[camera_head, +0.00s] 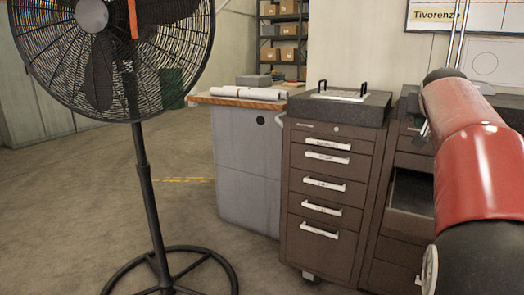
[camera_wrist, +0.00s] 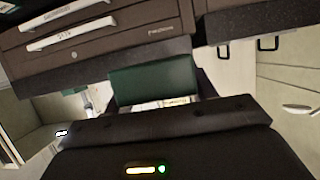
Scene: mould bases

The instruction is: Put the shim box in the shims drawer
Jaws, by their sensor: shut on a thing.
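In the wrist view a dark green box (camera_wrist: 153,84), which I take to be the shim box, sits at the end of my gripper (camera_wrist: 155,103). My gripper is shut on it, but the fingers are mostly hidden behind my dark gripper body. In the head view the gripper and the box are hidden or not clear behind my red arm at the right. A drawer (camera_head: 410,190) stands open in the right-hand brown cabinet, partly hidden by my arm. Its label cannot be read, so I cannot tell whether it is the shims drawer.
A brown cabinet (camera_head: 325,185) with several closed drawers stands left of the open drawer. A dark stone block (camera_head: 350,108) with two black handles lies on it. A grey cabinet (camera_head: 247,155) stands beside it. A pedestal fan (camera_head: 145,190) stands at left. Cabinet drawers (camera_wrist: 95,35) fill the wrist view's top.

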